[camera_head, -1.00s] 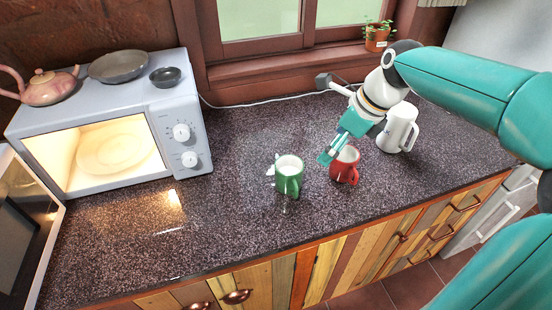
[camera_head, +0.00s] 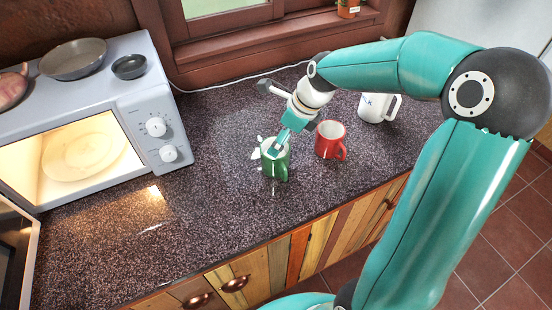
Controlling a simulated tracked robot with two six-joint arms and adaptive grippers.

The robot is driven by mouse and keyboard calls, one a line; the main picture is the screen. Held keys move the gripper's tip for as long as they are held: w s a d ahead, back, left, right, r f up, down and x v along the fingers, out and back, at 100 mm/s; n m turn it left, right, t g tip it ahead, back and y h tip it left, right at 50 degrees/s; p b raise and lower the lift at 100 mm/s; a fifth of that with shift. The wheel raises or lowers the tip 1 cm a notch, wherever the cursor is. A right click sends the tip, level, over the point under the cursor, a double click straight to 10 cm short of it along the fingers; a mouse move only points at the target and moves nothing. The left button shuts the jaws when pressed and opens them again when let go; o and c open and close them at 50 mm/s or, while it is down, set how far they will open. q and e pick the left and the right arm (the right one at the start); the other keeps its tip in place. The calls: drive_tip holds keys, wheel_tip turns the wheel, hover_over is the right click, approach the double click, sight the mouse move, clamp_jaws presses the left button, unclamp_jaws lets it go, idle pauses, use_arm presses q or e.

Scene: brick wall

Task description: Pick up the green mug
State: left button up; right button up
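The green mug (camera_head: 274,168) stands upright on the dark speckled counter, its handle toward the lower right. My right arm comes in from the right. Its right gripper (camera_head: 279,146) is at the mug's top, and its teal fingertip part overlaps the mug's opening. I cannot tell whether a finger is inside the mug or only above it, nor whether the fingers grip the wall. Part of the mug's rim is hidden by the gripper. My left gripper is not in view.
A lit microwave (camera_head: 108,110) stands at left. The counter (camera_head: 180,215) in front is clear.

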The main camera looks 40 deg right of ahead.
sight(278, 163)
drive_tip(key=shift+s+p+x, duration=0.2)
drive_tip(key=shift+p+x, duration=0.05)
drive_tip(key=shift+x, duration=1.2)
drive_tip(key=shift+s+p+x, duration=0.2)
drive_tip(key=shift+p+x, duration=0.05)
drive_tip(key=shift+x, duration=1.2)
drive_tip(key=shift+d+f, duration=0.1)
drive_tip(key=shift+f, duration=0.05)
drive_tip(key=c, duration=1.5)
drive_tip(key=shift+o, duration=0.2)
drive_tip(key=shift+r, duration=0.35)
